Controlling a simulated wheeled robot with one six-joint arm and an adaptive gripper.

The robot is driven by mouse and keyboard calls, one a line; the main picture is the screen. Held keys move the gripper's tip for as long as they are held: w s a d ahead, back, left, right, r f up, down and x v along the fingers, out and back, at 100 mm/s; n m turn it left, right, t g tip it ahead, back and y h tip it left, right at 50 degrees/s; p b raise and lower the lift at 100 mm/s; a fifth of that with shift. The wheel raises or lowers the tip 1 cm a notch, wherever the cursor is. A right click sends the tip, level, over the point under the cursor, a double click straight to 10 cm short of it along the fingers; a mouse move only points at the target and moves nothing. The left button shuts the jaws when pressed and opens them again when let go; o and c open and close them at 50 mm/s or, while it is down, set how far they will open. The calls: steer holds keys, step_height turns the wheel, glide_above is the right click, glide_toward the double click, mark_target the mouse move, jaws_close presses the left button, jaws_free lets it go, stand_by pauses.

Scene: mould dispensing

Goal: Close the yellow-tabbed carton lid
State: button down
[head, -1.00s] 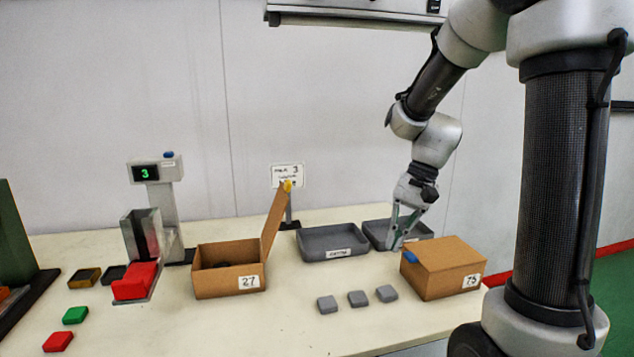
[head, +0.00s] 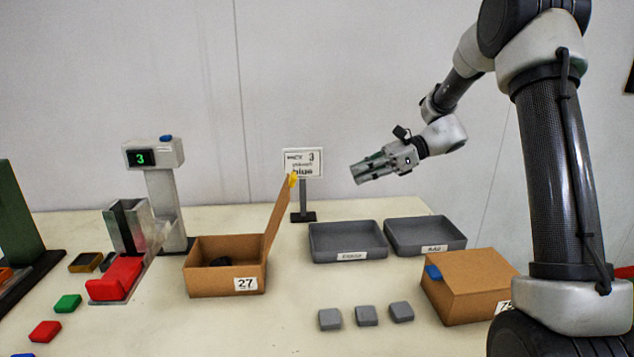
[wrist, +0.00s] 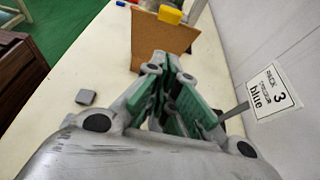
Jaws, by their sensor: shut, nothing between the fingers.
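The open carton (head: 212,281), labelled 27, stands on the table left of centre with a dark item inside. Its lid (head: 277,217) stands up from the right side, tilted slightly right, with a yellow tab (head: 293,180) at its top. My gripper (head: 357,174) is shut and empty, raised above the table to the right of the lid and pointing left. In the wrist view the lid (wrist: 163,36) and the yellow tab (wrist: 170,14) show beyond the fingertips, apart from them. The wrist view hides the carton's inside behind the lid.
A sign (head: 303,163) on a post stands behind the lid. Two grey trays (head: 349,256) (head: 428,249) lie to the right. A closed blue-tabbed carton (head: 466,297) stands front right. Several grey blocks (head: 366,316) lie in front. A dispenser (head: 154,155) showing 3 stands left.

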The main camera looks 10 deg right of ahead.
steer(key=a+r+x, duration=0.1)
steer(key=r+x, duration=0.1)
steer(key=x, duration=1)
steer(key=shift+a, duration=0.45)
steer(key=shift+r, duration=0.2)
